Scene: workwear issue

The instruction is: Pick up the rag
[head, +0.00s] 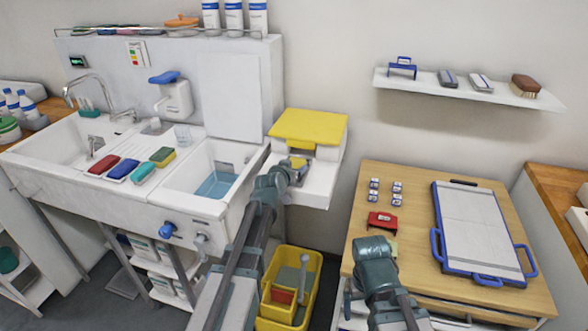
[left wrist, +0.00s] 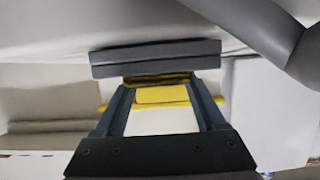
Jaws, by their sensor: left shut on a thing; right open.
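The wooden table (head: 410,185) holds a red item (head: 382,221), several small blocks and a blue-handled board (head: 478,230). A yellow bin (head: 312,262) stands below my left arm. The sink unit (head: 190,205) is at left, with several coloured sponges.

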